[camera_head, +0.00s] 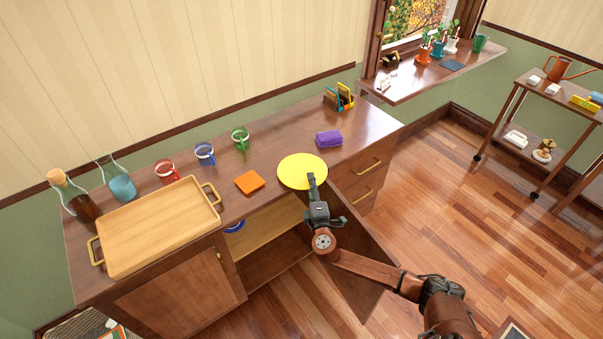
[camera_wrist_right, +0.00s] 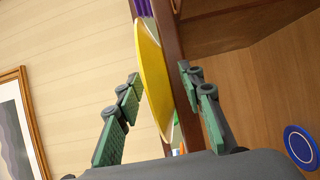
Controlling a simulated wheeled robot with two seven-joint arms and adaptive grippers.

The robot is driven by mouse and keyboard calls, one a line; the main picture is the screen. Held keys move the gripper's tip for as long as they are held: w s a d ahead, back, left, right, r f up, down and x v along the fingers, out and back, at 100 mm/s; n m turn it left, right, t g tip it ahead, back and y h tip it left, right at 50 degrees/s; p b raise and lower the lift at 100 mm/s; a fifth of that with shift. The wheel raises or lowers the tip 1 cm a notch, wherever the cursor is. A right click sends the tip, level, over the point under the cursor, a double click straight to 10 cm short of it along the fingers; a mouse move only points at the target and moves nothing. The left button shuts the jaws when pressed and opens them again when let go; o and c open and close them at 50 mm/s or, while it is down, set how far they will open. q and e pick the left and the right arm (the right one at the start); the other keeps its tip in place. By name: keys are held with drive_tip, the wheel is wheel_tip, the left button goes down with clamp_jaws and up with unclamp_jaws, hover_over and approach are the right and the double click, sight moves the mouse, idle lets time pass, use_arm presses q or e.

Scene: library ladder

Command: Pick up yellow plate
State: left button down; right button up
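The yellow plate (camera_head: 302,168) lies flat on the wooden counter, near its front edge. My right gripper (camera_head: 312,180) is at the plate's front rim, with its arm reaching in from the lower right. In the right wrist view the fingers (camera_wrist_right: 158,76) are apart. The brown counter edge (camera_wrist_right: 172,50) runs beside the plate, close to the right fingertip. Whether a finger touches the plate or counter cannot be told. My left gripper is not in view.
An orange cloth (camera_head: 250,182) and a purple stack (camera_head: 328,139) flank the plate. A wooden tray (camera_head: 150,228), several mugs and bottles stand left. The cabinet below is open; its door (camera_head: 362,262) sticks out near my right arm. A blue round item (camera_wrist_right: 300,146) is inside.

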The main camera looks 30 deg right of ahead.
drive_tip(key=shift+c, duration=0.6)
clamp_jaws()
drive_tip(key=shift+r, duration=0.1)
